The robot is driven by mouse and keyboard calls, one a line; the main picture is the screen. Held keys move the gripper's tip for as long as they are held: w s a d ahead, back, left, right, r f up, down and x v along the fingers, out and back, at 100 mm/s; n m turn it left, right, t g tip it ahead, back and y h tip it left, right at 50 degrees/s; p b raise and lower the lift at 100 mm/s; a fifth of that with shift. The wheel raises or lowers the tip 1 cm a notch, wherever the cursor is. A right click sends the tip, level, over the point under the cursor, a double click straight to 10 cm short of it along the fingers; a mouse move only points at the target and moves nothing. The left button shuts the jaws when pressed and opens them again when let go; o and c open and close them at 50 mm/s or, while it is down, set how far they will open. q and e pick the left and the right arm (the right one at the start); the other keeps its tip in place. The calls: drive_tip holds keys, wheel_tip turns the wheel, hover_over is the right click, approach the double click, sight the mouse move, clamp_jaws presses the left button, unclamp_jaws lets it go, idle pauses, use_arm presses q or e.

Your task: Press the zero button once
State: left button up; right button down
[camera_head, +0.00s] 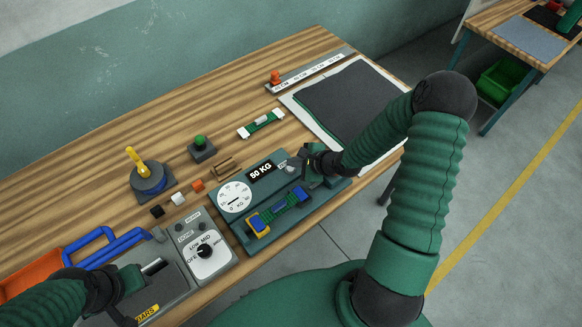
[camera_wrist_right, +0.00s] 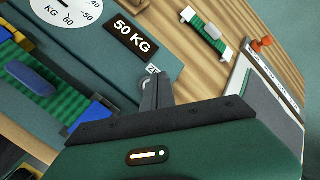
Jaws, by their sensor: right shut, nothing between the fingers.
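The green scale (camera_head: 252,160) lies near the table's front edge, with a round dial (camera_head: 234,197) and a 50 KG plate (camera_head: 261,172). The zero button (camera_wrist_right: 145,84) is a small grey round piece beside a partly hidden label at the scale's far right corner. My right gripper (camera_head: 303,163) is shut and empty, its tips right at the button. In the right wrist view the fingers (camera_wrist_right: 155,88) cover part of the button and label; I cannot tell whether they touch. My left gripper (camera_head: 128,285) is over the grey control box at lower left; its fingers are unclear.
A green netting piece with blue and yellow clamps (camera_head: 278,212) lies on the scale. The grey box has a knob (camera_head: 204,251).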

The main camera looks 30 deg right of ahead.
drive_tip(key=shift+a, duration=0.15)
drive_tip(key=shift+a+f, duration=0.1)
drive_tip(key=shift+f, duration=0.2)
idle(0.4)
drive_tip(key=shift+f, duration=0.5)
idle(0.6)
drive_tip(key=shift+r+p, duration=0.9)
drive_tip(key=shift+p, duration=0.35)
